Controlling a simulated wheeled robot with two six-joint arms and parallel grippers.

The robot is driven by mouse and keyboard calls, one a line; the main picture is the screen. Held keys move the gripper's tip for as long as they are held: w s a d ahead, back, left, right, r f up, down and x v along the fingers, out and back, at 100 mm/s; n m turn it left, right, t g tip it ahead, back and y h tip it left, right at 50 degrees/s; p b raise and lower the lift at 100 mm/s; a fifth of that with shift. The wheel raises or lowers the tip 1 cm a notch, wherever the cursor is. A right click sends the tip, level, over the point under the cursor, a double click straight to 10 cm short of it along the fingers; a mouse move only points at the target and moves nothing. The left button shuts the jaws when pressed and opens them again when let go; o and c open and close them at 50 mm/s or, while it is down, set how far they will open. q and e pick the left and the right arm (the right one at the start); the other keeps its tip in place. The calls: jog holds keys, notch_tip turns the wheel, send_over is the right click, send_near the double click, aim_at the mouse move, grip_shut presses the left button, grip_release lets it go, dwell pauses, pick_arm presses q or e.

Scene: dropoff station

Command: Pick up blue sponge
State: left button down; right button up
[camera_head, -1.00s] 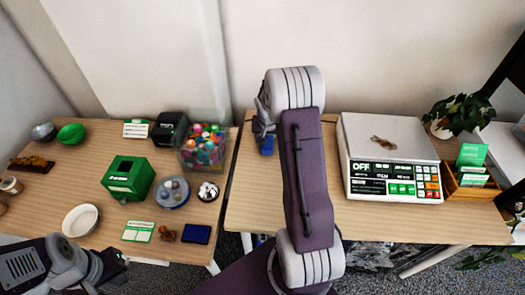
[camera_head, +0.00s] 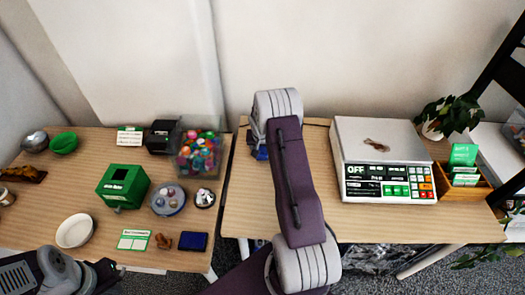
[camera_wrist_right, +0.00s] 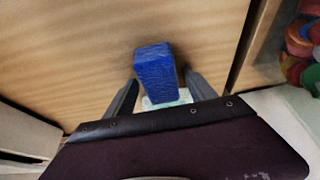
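The blue sponge (camera_wrist_right: 154,66) is a small block on the wooden table in the right wrist view, between the two fingers of my right gripper (camera_wrist_right: 162,78). The fingers are apart, with a gap visible beside the sponge. A pale patch (camera_wrist_right: 165,98) shows just below the sponge. In the head view, only a bit of blue sponge (camera_head: 261,154) shows on the right table, and my right arm hides most of the hand. My left gripper (camera_head: 103,274) is at the lower left, empty as far as I see; its fingertips are unclear.
The white scale (camera_head: 385,140) stands right of my right arm. A clear bin of coloured balls (camera_head: 199,150) stands on the left table across a narrow gap. That table also holds a green box (camera_head: 123,186), a white bowl (camera_head: 76,231) and a dark blue pad (camera_head: 193,242).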

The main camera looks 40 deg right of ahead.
jog(key=c, duration=1.1)
notch_tip(320, 180, up, 4)
jog(key=shift+r+p, duration=0.25)
jog(key=shift+p, duration=0.05)
jog(key=s+d+r, duration=0.2)
jog(key=s, duration=0.1)
jog(key=s+d+r, duration=0.2)
jog(key=s, duration=0.1)
jog(key=s+d+r, duration=0.2)
jog(key=s, duration=0.2)
jog(key=shift+r+p, duration=0.25)
jog(key=shift+p, duration=0.15)
jog(key=o, duration=0.8)
jog(key=shift+w, duration=0.1)
jog(key=c, duration=0.7)
